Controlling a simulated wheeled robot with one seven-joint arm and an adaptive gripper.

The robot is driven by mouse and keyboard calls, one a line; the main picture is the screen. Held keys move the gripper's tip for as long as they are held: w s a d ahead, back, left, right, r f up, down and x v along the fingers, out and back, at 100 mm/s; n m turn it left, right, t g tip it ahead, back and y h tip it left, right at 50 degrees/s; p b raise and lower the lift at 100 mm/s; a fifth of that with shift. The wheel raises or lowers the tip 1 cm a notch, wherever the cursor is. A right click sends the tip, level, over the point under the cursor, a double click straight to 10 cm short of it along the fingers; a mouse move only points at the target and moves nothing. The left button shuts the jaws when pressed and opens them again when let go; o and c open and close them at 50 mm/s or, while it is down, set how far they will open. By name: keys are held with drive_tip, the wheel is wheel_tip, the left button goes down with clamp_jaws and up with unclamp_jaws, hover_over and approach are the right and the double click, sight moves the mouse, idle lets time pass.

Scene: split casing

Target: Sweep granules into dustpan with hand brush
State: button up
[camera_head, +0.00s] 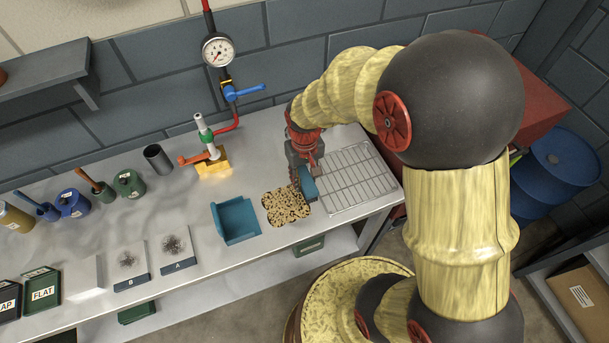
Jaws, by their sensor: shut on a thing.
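A patch of tan and dark granules (286,206) lies on the grey workbench. The teal dustpan (236,221) lies on the bench just left of the granules. My gripper (300,172) is at the right side of the granules, pointing down. It is shut on the hand brush, whose teal part (308,187) shows just right of the fingers. The bristles are mostly hidden by the gripper, and I cannot tell whether they touch the bench.
A wire rack (352,182) lies right of the brush. A yellow block with a valve (212,163) and a dark cup (158,159) stand behind. Sample plates A (176,250) and B (129,265) lie left of the dustpan. The bench's front edge (262,246) is close to dustpan and granules.

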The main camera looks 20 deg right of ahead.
sight(291, 203)
drive_tip(key=shift+f+b, duration=2.55)
drive_tip(key=shift+f, duration=1)
drive_tip(key=shift+f+b, duration=0.3)
drive_tip(key=shift+f, duration=0.3)
drive_tip(key=shift+a, duration=0.2)
drive_tip(key=shift+a, duration=0.6)
drive_tip(key=shift+a, duration=0.1)
drive_tip(key=shift+a, duration=0.65)
drive_tip(key=shift+a+p, duration=0.1)
drive_tip(key=shift+p, duration=0.2)
drive_tip(key=shift+a, duration=0.6)
drive_tip(key=shift+a, duration=0.1)
